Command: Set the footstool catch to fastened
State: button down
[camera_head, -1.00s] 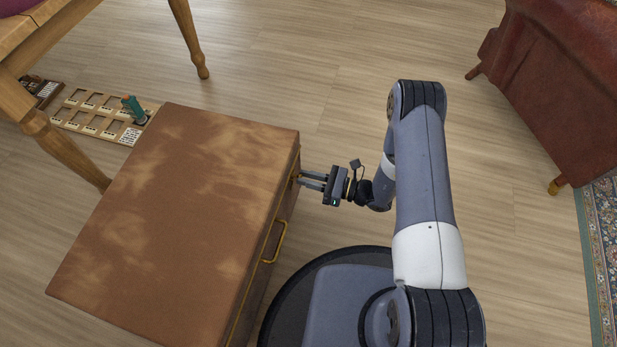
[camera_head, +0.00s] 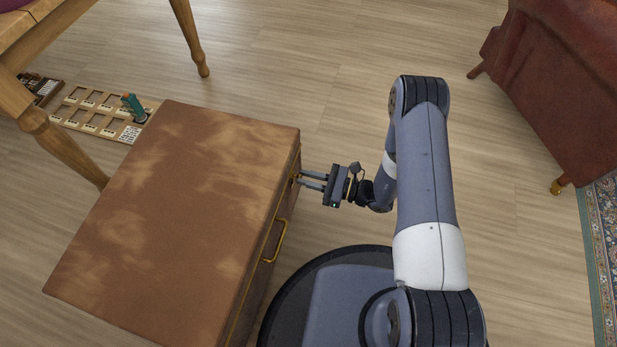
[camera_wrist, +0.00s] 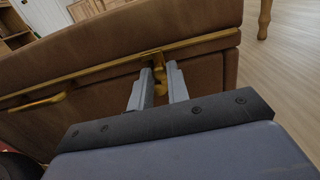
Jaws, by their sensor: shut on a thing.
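The footstool (camera_head: 180,210) is a large brown leather-topped box at the left of the head view. Its side, with a brass strip, shows in the wrist view (camera_wrist: 205,60). The brass catch (camera_wrist: 159,60) sits on that strip near one end of the side. My gripper (camera_head: 300,180) reaches the side of the footstool from the right. In the wrist view my gripper (camera_wrist: 160,72) is shut on the catch, one finger on each side of it. The fingers hide part of the catch, and I cannot tell its setting.
A brass handle (camera_head: 276,241) sticks out from the same side. A wooden chair or table leg (camera_head: 65,150) stands behind the footstool, near a wooden tray board (camera_head: 85,121) with a green object (camera_head: 134,107). A red leather armchair (camera_head: 570,90) stands at right. Floor between is clear.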

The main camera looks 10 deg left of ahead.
jog(key=c, duration=1.4)
grip_release()
jog(key=shift+o, duration=0.2)
jog(key=d+p, duration=0.2)
jog(key=d, duration=0.8)
jog(key=shift+s+d+p, duration=0.3)
jog(key=shift+s+d, duration=0.1)
jog(key=shift+s, duration=0.05)
jog(key=shift+a, duration=0.1)
jog(key=w+a+b, duration=0.1)
jog(key=a+b, duration=0.1)
jog(key=a, duration=0.8)
jog(key=shift+a, duration=0.3)
